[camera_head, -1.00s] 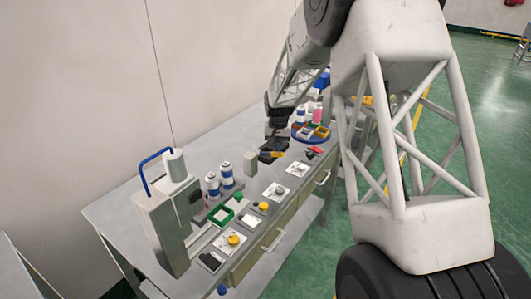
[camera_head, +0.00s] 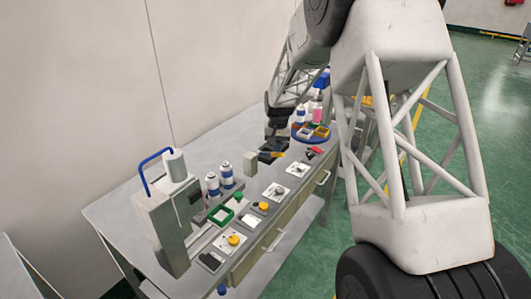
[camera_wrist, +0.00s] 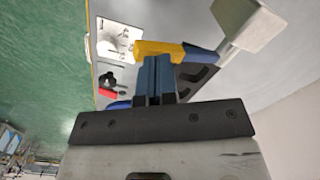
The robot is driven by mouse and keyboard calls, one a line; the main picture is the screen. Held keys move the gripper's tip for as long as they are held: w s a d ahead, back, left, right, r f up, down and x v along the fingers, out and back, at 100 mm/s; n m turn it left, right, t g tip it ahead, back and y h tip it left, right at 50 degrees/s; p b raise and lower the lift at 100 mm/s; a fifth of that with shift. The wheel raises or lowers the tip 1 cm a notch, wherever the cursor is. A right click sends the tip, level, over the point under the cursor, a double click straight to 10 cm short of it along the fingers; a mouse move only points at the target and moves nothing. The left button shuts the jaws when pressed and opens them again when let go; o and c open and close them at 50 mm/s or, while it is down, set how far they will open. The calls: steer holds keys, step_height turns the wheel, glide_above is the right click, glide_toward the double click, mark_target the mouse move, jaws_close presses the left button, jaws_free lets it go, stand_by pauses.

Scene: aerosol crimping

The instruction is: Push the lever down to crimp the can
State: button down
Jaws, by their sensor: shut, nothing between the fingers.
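A handle with a yellow grip and a blue section, which looks like the lever, lies across the wrist view (camera_wrist: 160,48). Its blue end meets a pale beige block. In the head view its yellow part (camera_head: 277,154) shows just below my gripper. My gripper's blue fingers (camera_wrist: 158,64) are together and empty, and overlap the handle in the picture. I cannot tell whether they touch it. In the head view my gripper (camera_head: 274,145) is small and partly hidden. Two white-and-blue cans (camera_head: 212,184) (camera_head: 227,175) stand left of it. I cannot make out a can under the lever.
The beige block (camera_head: 250,163) stands beside my gripper. A machine with a blue bent tube (camera_head: 165,225) stands at the near left. Button plates (camera_head: 275,191) line the bench front. The bench's left strip is clear.

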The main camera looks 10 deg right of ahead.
mark_target(277, 156)
steer(key=shift+f, duration=2.75)
stand_by(1.4)
steer(key=shift+r, duration=0.15)
stand_by(0.4)
steer(key=shift+r, duration=4.85)
steer(key=shift+r, duration=2.5)
